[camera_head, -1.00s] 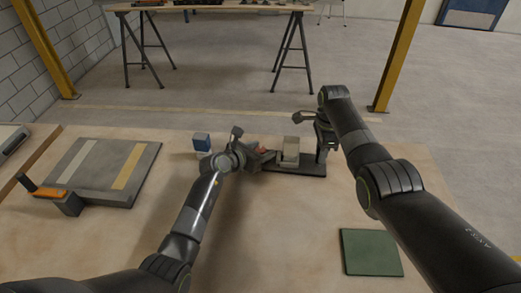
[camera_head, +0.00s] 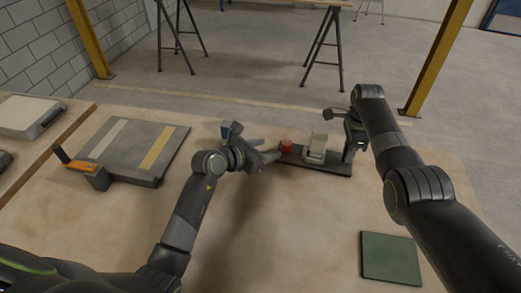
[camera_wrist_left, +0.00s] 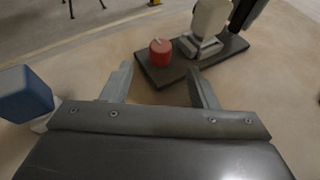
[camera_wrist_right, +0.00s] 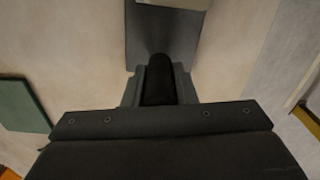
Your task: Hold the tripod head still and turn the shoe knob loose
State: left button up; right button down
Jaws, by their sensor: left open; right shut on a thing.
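The tripod head is a pale beige block (camera_head: 316,148) on a dark flat plate (camera_head: 335,169). A round red knob (camera_head: 287,146) stands at the plate's left end. It also shows in the left wrist view (camera_wrist_left: 160,52), just beyond the fingertips and apart from them. My left gripper (camera_head: 274,156) is open and empty, left of the knob. My right gripper (camera_head: 350,157) is shut on an upright black handle (camera_wrist_right: 157,80) at the plate's right end. The handle is mostly hidden in the head view.
A blue block (camera_wrist_left: 25,92) stands close left of my left gripper. A grey board with two stripes (camera_head: 134,150) and an orange-handled tool (camera_head: 85,167) lie further left. A green mat (camera_head: 390,258) lies front right. The table's front middle is clear.

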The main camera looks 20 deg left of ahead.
pick_arm(q)
jog(key=shift+v, duration=0.95)
pick_arm(e)
jog(key=c, duration=1.1)
grip_release()
